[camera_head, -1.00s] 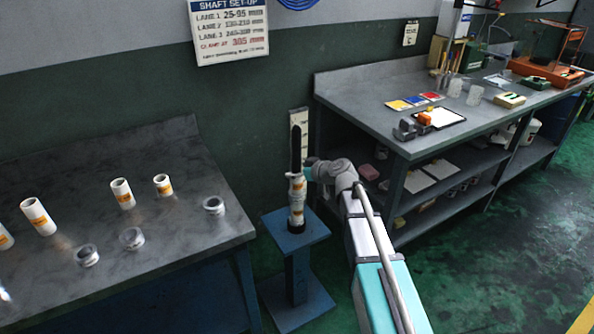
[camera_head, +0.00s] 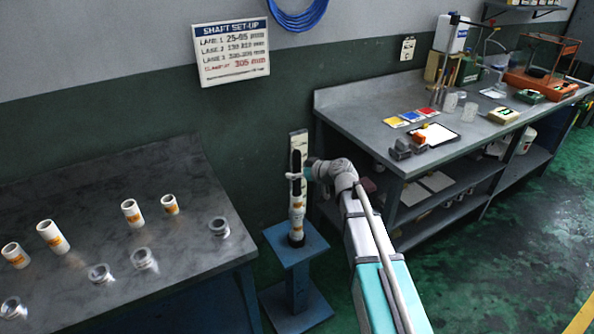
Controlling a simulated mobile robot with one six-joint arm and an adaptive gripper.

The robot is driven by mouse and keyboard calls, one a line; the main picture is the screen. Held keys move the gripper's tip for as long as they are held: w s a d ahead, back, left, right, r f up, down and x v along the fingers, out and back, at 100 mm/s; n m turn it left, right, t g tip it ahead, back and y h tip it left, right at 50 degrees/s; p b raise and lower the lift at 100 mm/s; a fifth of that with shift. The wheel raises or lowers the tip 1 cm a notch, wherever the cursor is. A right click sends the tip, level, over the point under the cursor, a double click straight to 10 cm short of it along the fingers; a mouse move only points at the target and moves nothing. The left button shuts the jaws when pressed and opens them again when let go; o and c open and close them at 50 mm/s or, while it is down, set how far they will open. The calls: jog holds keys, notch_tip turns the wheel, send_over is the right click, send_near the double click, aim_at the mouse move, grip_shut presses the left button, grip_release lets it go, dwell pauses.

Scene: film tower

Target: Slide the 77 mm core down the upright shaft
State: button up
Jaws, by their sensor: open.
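The black upright shaft (camera_head: 296,158) stands on a blue pedestal (camera_head: 279,238), against a pale scale board. White cores (camera_head: 297,212) with orange labels sit around the lower part of the shaft, upright; they look like a stack of two, but the joint is unclear. Label sizes are too small to read, so I cannot tell which is the 77 mm core. My gripper (camera_head: 295,176) is at the shaft above the cores, apart from them. It is open, with its pale fingers beside or around the shaft; which of these is unclear.
The left metal table (camera_head: 200,165) holds several white labelled cores (camera_head: 132,212) and clear grey rings (camera_head: 219,227). The right workbench (camera_head: 350,100) carries colour cards, a clipboard and jars. A set-up sign (camera_head: 232,52) hangs on the wall. Green floor is free at lower right.

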aim_at(297, 150)
jog(key=shift+r+p, duration=4.6)
jog(key=shift+r, duration=0.3)
jog(key=s+d+f+m+g+h+p, duration=0.1)
jog(key=s+d+f+m+g+h, duration=0.1)
jog(key=s+d, duration=0.5)
jog(key=s+d+f+m+g+h, duration=0.3)
jog(key=s+d+f+m+h, duration=0.1)
jog(key=s+d, duration=0.4)
jog(key=s+d+f+m+g+h+p, duration=0.1)
jog(key=s+d+f+m+g+h, duration=0.2)
jog(key=s+d, duration=0.5)
jog(key=s+m+h, duration=0.1)
jog(key=s, duration=0.2)
jog(key=shift+m+h+p, duration=0.3)
jog(key=shift+h, duration=0.1)
jog(key=shift+w, duration=0.1)
